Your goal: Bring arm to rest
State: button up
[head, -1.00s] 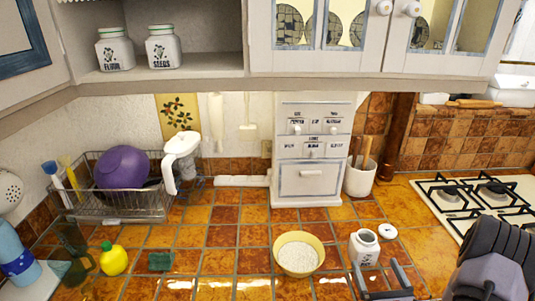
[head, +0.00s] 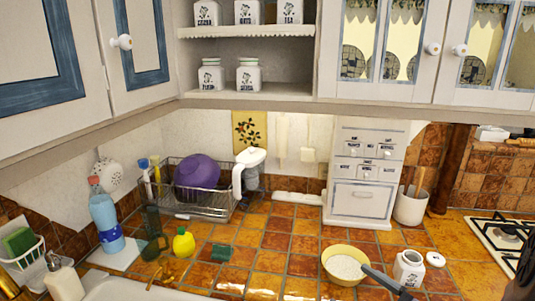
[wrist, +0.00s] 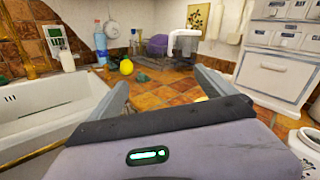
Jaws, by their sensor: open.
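My gripper (wrist: 165,88) is open and empty; its two grey fingers stand apart over the tiled counter in the wrist view. In the head view only a grey finger (head: 385,281) shows at the bottom edge, in front of the yellow bowl (head: 345,275). The bowl holds a white powder. An open white jar (head: 408,267) stands right of the bowl, with its lid (head: 435,259) lying beside it. The jar also shows at the right edge of the wrist view (wrist: 308,140). Most of my arm is out of the head view.
A stove (head: 510,240) is at the right. A drawer cabinet (head: 364,175) and a dish rack (head: 200,205) stand along the wall. A blue bottle (head: 106,220), a yellow bottle (head: 183,243) and a sink (head: 130,289) are at the left.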

jog(key=s+a+r+n+g+y+b, duration=0.1)
jog(key=s+a+n+g, duration=0.35)
jog(key=a, duration=0.25)
jog(key=s+a+r+n+g+y, duration=0.2)
jog(key=s+a+n+g, duration=0.1)
jog(key=a+n+g, duration=0.3)
jog(key=s+a+f+n+g+h, duration=0.1)
jog(key=s+a+n+g+h, duration=0.1)
jog(key=s+a+n+h, duration=0.3)
jog(key=s+d+r+n+t+h+b, duration=0.2)
jog(key=s+d+r+n+t+h, duration=0.1)
jog(key=s+d+n+h, duration=0.3)
jog(key=shift+s, duration=0.15)
